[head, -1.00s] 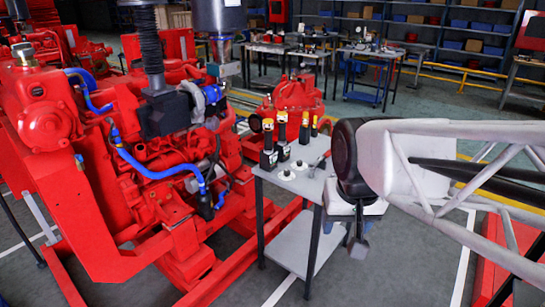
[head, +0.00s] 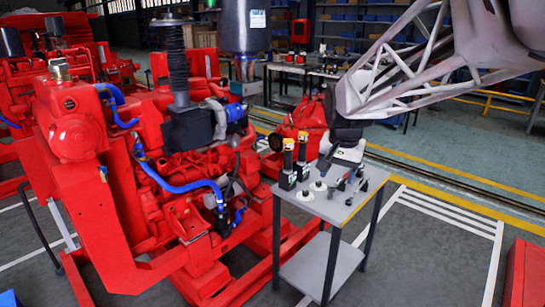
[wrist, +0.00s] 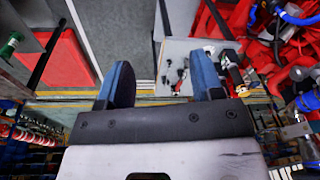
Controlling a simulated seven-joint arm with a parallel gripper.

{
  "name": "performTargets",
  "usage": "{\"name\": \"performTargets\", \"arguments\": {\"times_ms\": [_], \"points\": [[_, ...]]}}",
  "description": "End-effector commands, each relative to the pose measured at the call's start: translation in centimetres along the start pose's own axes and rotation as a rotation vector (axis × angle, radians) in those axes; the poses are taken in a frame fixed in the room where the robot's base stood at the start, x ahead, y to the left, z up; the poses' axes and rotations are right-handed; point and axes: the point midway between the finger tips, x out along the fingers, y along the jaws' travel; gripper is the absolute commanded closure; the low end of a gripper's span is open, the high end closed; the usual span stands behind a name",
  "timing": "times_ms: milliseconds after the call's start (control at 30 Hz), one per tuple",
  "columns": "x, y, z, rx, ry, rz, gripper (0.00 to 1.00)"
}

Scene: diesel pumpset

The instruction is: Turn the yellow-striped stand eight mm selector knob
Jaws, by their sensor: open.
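Two upright black tool stands with yellow tops, the left one (head: 288,163) and the right one (head: 302,155), stand at the left back edge of a small grey table (head: 350,212). Any others are hidden behind my arm. I cannot tell which is the eight mm one, and its knob is too small to make out. My gripper (head: 348,184) is over the table, to the right of the stands. In the wrist view my gripper (wrist: 161,80) has its two blue fingers wide apart with nothing between them.
A large red diesel engine (head: 180,190) stands close on the left. A red box (head: 526,260) is at the lower right. The floor right of the table is open.

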Motion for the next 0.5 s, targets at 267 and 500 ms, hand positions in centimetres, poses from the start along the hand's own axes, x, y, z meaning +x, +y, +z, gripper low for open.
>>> {"name": "performTargets", "arguments": {"times_ms": [267, 500], "points": [[2.2, -2.9, -5.8, 0.102, -0.018, 0.010, 0.40], [4.5, -5.2, -10.5, 0.189, -0.031, 0.018, 0.40]]}}
